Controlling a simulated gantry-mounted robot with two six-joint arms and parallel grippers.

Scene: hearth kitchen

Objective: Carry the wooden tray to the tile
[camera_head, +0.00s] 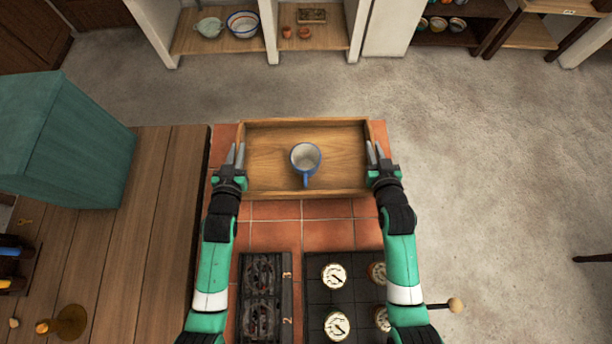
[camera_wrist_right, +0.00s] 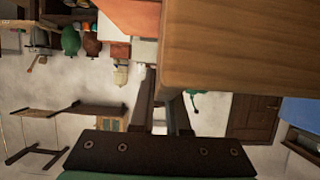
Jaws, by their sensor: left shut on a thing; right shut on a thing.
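The wooden tray (camera_head: 270,178) is held level over the far end of the terracotta tile (camera_head: 325,235) in the head view; whether it touches the tile I cannot tell. A white mug with a blue rim and handle (camera_head: 305,158) stands in the tray. My left gripper (camera_head: 236,155) is shut on the tray's left end. My right gripper (camera_head: 376,155) is shut on its right end. In the right wrist view the tray's wood (camera_wrist_right: 240,45) fills the upper right, beside the fingers (camera_wrist_right: 167,105), whose tips are hidden.
A wooden counter (camera_head: 165,180) with a teal box (camera_head: 60,140) lies to the left. A grill (camera_head: 262,290) and a dark plate with several round dials (camera_head: 350,295) lie nearer me. Open floor (camera_head: 490,150) is on the right; shelves (camera_head: 320,40) stand at the back.

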